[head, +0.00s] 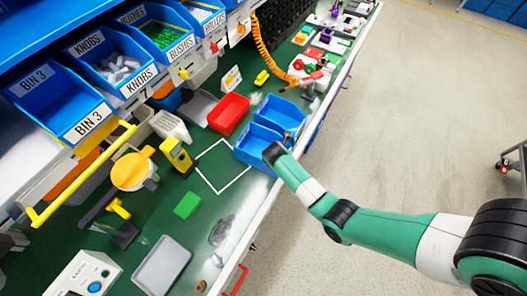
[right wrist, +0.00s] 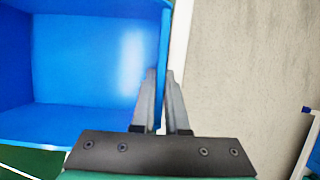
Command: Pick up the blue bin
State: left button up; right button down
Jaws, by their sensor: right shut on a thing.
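The blue bin (head: 257,146) sits at the front edge of the green bench, beside a white square outline, in the head view. A second blue bin shape (head: 280,113) adjoins it at the back. In the right wrist view the blue bin (right wrist: 95,60) fills the left side and looks empty inside. My right gripper (right wrist: 162,75) is shut on the bin's right wall, with one finger inside and one outside. In the head view my right gripper (head: 274,153) is at the bin's front side, its fingers hard to make out. My left gripper is not in view.
A red bin (head: 229,113) stands just behind the blue bin. The white outline (head: 222,187) encloses bare green bench. A yellow device (head: 177,154), a green block (head: 187,205) and a grey tray (head: 162,264) lie to the left. Labelled shelf bins (head: 65,103) overhang the back.

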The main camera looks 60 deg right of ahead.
jog(key=shift+r, duration=0.1)
dwell(0.7)
jog(key=shift+r, duration=0.25)
jog(key=p+v, duration=0.1)
jog(key=v, duration=0.1)
jog(key=d+p+v, duration=0.1)
jog(key=p+v, duration=0.1)
jog(key=shift+s+a+r, duration=0.1)
jog(key=shift+s+r, duration=0.15)
jog(key=shift+r, duration=0.05)
jog(key=s+a+r+p, duration=0.5)
jog(key=s+a+r, duration=0.3)
jog(key=a, duration=0.1)
jog(key=shift+s+a, duration=0.35)
jog(key=shift+a, duration=0.05)
